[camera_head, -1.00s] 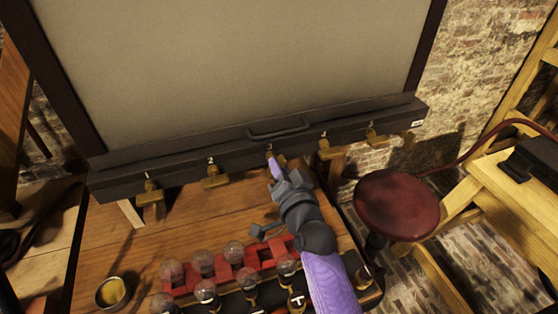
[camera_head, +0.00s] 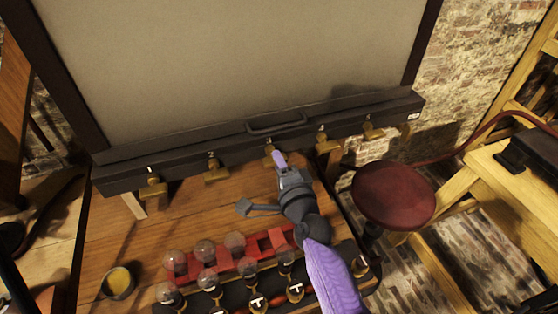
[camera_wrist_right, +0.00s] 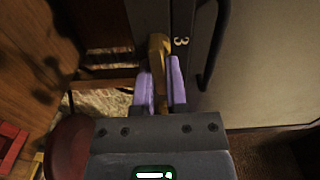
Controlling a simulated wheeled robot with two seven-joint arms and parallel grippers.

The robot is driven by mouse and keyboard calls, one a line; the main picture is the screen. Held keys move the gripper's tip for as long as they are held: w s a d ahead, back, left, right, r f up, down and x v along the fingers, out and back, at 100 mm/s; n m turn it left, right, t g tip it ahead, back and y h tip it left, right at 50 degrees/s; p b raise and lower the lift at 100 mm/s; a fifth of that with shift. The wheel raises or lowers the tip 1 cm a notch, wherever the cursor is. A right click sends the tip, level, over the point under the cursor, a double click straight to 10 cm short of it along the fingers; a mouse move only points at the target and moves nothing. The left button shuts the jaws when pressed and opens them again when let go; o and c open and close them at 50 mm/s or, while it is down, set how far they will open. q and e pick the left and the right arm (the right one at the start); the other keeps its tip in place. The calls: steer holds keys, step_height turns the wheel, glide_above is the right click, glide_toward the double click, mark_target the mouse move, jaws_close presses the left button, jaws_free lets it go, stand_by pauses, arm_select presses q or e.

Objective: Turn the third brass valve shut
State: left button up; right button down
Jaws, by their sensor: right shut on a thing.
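The third brass valve (camera_head: 268,151) is the middle one of a row along the dark rail (camera_head: 228,158) below the large grey panel. In the right wrist view its brass lever (camera_wrist_right: 157,48) runs beside a white "3" on the rail. My right gripper (camera_head: 278,159) is at this valve, and its purple fingers (camera_wrist_right: 160,88) are shut on the lever, one on each side. In the head view the fingers partly hide the lever, so its exact angle is hard to tell there. My left gripper is not in view.
Other brass valves, such as the second (camera_head: 215,170) and fourth (camera_head: 326,143), flank it. Several glass bulbs (camera_head: 205,251) stand in a red rack at the table's front. A yellow-filled cup (camera_head: 118,282) is at the left. A red stool (camera_head: 394,194) stands at the right.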

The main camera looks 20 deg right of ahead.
steer(key=shift+m, duration=0.4)
steer(key=c, duration=0.7)
jaws_free()
steer(key=shift+o, duration=0.2)
steer(key=s, duration=1)
steer(key=shift+d, duration=0.15)
